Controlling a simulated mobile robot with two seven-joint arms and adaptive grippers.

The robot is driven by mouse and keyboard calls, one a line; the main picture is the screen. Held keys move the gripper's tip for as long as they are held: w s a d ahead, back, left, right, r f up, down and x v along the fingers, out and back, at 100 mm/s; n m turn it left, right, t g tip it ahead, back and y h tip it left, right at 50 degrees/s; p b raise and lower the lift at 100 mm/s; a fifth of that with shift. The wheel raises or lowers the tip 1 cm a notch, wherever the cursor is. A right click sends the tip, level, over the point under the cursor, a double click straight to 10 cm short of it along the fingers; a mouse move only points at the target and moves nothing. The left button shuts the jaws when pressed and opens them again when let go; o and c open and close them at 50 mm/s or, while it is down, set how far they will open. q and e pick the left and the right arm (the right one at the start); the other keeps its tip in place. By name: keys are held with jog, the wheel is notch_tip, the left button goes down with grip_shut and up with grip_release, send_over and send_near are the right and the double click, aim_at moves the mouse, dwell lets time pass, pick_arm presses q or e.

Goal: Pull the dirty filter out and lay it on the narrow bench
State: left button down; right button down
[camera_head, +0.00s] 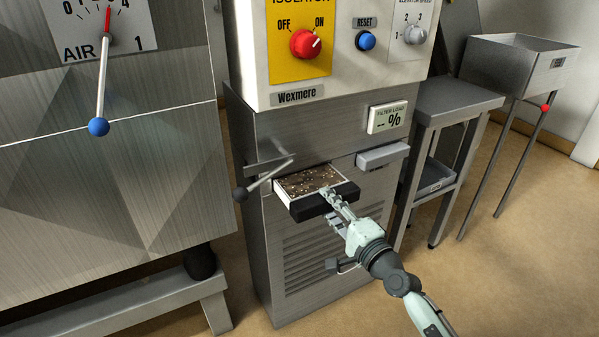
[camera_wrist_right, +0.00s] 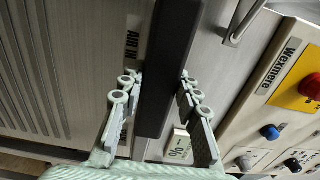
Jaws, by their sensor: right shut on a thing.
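The dirty filter (camera_head: 308,180) has a brown, speckled top in a pale frame and a black front bar. It sticks partly out of a slot in the metal cabinet; its back part is hidden inside. My right gripper (camera_head: 331,196) is shut on the black bar (camera_head: 308,208). In the right wrist view the bar (camera_wrist_right: 170,65) lies between the fingers of the right gripper (camera_wrist_right: 158,85). A narrow grey bench (camera_head: 455,97) with a bare top stands right of the cabinet. My left gripper is not in view.
A lever with a dark knob (camera_head: 240,194) sticks out left of the slot. A grey ledge (camera_head: 382,156) juts out to its right. A control panel (camera_head: 340,45) is above. A metal bin (camera_head: 515,66) on legs stands beyond the bench. The floor in front is clear.

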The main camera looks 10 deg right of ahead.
jog(key=shift+v, duration=1.05)
jog(key=shift+s+d, duration=0.1)
jog(key=shift+s, duration=0.1)
dwell(0.3)
jog(key=v, duration=0.3)
jog(key=shift+s, duration=0.1)
dwell(0.4)
jog(key=shift+s+d, duration=0.1)
jog(key=b+v, duration=0.2)
jog(key=v, duration=0.7)
jog(key=shift+s, duration=0.4)
jog(key=shift+r, duration=0.1)
